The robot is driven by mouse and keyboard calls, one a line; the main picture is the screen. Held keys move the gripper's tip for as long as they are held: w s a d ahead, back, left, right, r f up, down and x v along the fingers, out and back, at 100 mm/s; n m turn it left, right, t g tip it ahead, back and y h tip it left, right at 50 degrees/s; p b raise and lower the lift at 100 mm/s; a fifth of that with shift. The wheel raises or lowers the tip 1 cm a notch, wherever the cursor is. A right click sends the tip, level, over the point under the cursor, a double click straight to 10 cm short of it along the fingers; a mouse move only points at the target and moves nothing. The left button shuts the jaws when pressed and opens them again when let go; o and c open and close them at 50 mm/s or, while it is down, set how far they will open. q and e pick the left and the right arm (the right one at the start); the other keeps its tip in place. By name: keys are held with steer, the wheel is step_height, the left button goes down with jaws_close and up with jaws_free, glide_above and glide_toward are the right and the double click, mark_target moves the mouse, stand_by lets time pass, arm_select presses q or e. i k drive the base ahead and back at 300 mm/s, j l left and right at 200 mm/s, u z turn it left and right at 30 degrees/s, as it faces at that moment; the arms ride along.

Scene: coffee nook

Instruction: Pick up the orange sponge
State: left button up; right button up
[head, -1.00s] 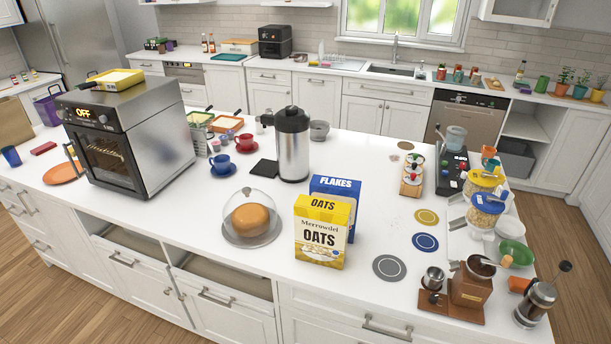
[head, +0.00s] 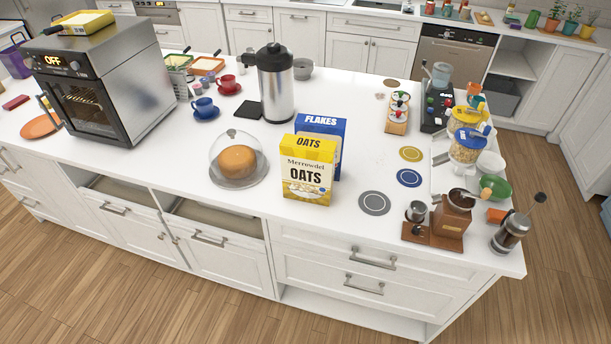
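A small orange block (head: 496,216), which looks like the orange sponge, lies at the right end of the white island counter in the head view. It sits between the wooden coffee grinder (head: 453,215) and the French press (head: 511,232), just in front of a green bowl (head: 495,188). It is partly hidden by the things around it. Neither of my grippers is in view.
The counter (head: 330,240) has an OATS box (head: 307,172), a glass dome (head: 237,160), a steel airpot (head: 275,85) and a toaster oven (head: 100,80). Grain jars (head: 467,146) stand behind the bowl. Wooden floor (head: 560,270) lies open to the right.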

mark_target(494, 216)
steer(key=z, duration=1.35)
